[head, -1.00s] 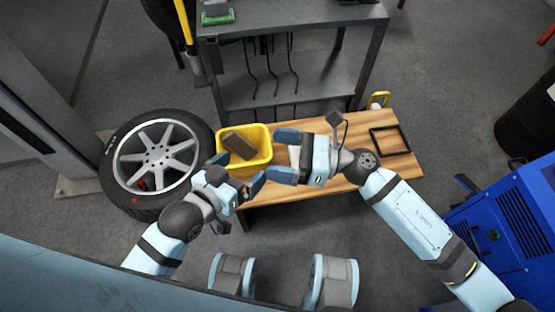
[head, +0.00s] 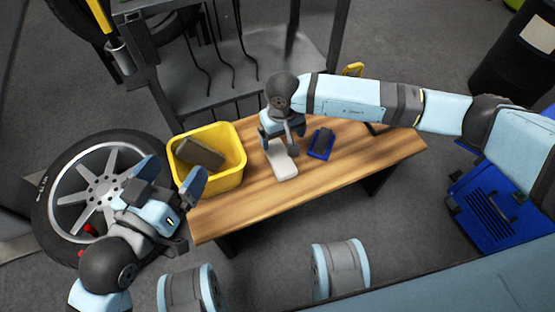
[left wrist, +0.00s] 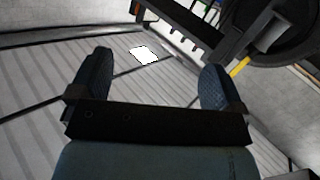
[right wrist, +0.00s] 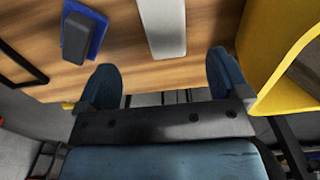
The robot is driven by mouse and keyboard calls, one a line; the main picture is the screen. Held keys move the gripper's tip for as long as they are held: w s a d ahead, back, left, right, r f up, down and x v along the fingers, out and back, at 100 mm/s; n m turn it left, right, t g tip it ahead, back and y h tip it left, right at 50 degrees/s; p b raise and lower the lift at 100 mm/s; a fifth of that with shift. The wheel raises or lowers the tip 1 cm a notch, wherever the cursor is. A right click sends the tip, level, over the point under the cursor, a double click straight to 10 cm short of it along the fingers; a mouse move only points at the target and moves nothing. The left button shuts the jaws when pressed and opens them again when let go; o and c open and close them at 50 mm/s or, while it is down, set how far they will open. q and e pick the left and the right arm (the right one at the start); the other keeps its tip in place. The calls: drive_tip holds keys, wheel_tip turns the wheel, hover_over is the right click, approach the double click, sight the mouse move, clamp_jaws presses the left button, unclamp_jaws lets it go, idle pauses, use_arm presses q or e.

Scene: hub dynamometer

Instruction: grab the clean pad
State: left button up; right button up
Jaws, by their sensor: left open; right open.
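A pale, flat, oblong pad (head: 284,168) lies on the wooden bench (head: 245,195); I take it as the clean pad. My right gripper (head: 282,142) is open above its far end, pointing down. In the right wrist view the pad (right wrist: 163,27) lies ahead, between the lines of the open fingers (right wrist: 162,66), with nothing held. I cannot tell whether the fingers touch it. My left gripper (head: 172,176) is open and empty, by the near left side of the yellow bin. Its open fingers (left wrist: 155,64) also show in the left wrist view.
The bench's front middle is clear.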

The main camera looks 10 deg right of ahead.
sight(280, 156)
wheel_tip(280, 156, down, 6)
drive_tip(key=shift+r+b, duration=0.2)
drive_tip(key=shift+b, duration=0.55)
drive_tip(key=f+b, duration=0.1)
drive_tip(key=f, duration=0.2)
drive_tip(key=f+b, duration=0.1)
drive_tip(key=shift+a+f+b, duration=0.2)
drive_tip(key=shift+a+b, duration=0.05)
drive_tip(key=shift+b, duration=0.1)
drive_tip(key=shift+f, duration=0.35)
use_arm(q)
drive_tip(key=w+m+t, duration=0.1)
drive_tip(key=w+a+m, duration=0.1)
drive_tip(key=m, duration=0.1)
drive_tip(key=shift+w+a+t, duration=0.2)
drive_tip(key=shift+a+t, duration=0.05)
drive_tip(key=shift+t, duration=0.15)
use_arm(e)
drive_tip(key=c, duration=1)
